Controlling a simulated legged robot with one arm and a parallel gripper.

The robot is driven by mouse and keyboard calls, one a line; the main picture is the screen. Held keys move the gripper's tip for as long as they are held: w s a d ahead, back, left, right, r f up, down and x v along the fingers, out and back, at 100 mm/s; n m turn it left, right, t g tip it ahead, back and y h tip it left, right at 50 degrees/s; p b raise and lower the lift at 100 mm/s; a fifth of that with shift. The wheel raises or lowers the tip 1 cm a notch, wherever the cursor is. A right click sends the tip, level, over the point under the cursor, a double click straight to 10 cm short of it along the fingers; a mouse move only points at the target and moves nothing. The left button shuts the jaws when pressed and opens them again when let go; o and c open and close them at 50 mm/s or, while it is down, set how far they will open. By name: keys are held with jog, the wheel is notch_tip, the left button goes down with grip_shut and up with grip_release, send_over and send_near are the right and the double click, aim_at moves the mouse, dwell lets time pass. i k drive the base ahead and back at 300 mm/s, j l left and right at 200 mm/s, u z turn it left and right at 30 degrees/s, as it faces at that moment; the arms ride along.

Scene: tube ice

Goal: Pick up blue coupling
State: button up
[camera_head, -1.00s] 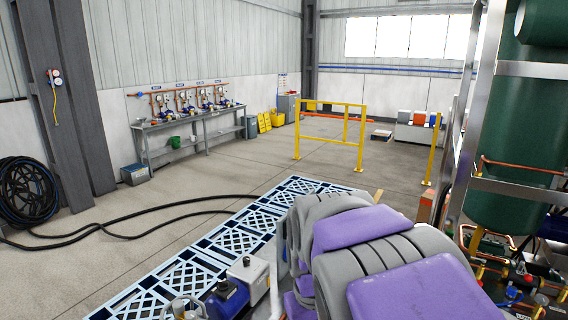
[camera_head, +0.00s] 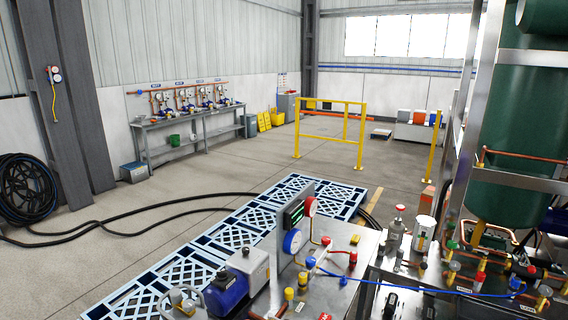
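A small blue fitting (camera_head: 311,262) sits on the metal bench top (camera_head: 345,272) below the gauge panel. A thin blue hose (camera_head: 400,287) runs from near it to the right. Another small blue fitting (camera_head: 516,283) shows by the right end of this hose, among brass and copper pipework. I cannot tell which of the two is the blue coupling. Red and yellow fittings stand close to the left one. My gripper is not in view, so its state and anything it may hold are hidden.
A panel with a blue gauge (camera_head: 292,241) and a red gauge (camera_head: 309,206) stands upright on the bench. A blue pump (camera_head: 227,298) is at its left. The metal frame (camera_head: 469,130) and green tank (camera_head: 505,140) crowd the right.

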aim_at(516, 282)
jog(key=z, duration=1.45)
jog(key=u, duration=1.25)
jog(key=z, duration=1.25)
jog(key=i+u, duration=0.1)
jog(key=i, duration=0.5)
jog(key=i+u, duration=0.15)
jog(key=i, duration=0.5)
jog(key=i+l+u, duration=0.1)
jog(key=i, duration=0.5)
